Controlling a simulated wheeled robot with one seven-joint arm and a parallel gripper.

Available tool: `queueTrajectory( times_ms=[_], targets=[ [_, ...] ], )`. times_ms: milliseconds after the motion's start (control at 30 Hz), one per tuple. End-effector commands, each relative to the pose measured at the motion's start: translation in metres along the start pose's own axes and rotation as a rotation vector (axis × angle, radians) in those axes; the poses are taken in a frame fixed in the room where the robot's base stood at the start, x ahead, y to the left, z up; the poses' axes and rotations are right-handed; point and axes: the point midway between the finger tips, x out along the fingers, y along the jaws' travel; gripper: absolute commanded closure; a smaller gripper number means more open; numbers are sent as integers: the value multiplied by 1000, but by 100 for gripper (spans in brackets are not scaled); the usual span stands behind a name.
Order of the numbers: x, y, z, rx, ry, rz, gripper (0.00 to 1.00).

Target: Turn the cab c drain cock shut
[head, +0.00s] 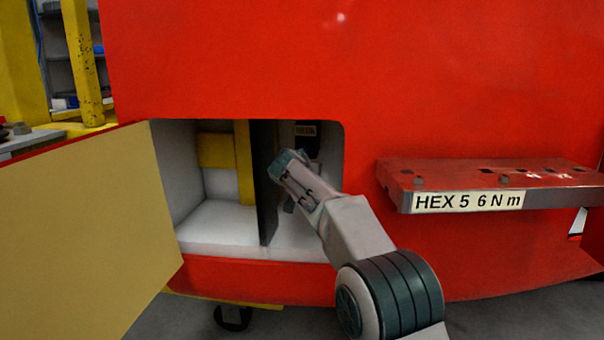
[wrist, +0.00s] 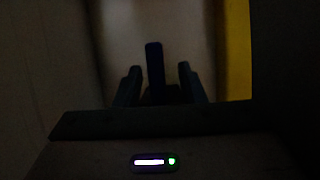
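In the wrist view, a dark blue upright bar (wrist: 155,62), likely the drain cock's handle, stands between the two fingers of my gripper (wrist: 159,72). A gap shows on each side of the bar, so my gripper is open around it and not clamped. The bar's lower end is hidden in shadow. In the head view, my gripper (head: 281,165) reaches into the right part of the open compartment (head: 215,238). My wrist and the dark divider hide the handle there. A dark fitting with a small label (head: 306,130) hangs at the upper right; its text is unreadable.
A dark upright divider (head: 265,185) stands close to my gripper's left. Yellow bars (head: 243,160) stand in the left part. The tan hatch door (head: 85,230) hangs open at left. A red shelf (head: 490,172) labelled "HEX 5 6 N m" sticks out at right.

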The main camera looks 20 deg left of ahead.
Motion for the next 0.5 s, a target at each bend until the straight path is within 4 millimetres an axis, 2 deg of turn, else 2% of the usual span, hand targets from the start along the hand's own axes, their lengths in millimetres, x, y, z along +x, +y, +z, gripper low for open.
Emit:
queueTrajectory(
  times_ms=[133, 267, 500],
  targets=[
    [-4, 0, 0, -1, 1, 0, 64],
    [-18, -2, -1, -3, 1, -3, 64],
    [-58, -2, -1, -3, 2, -3, 64]
  ],
)
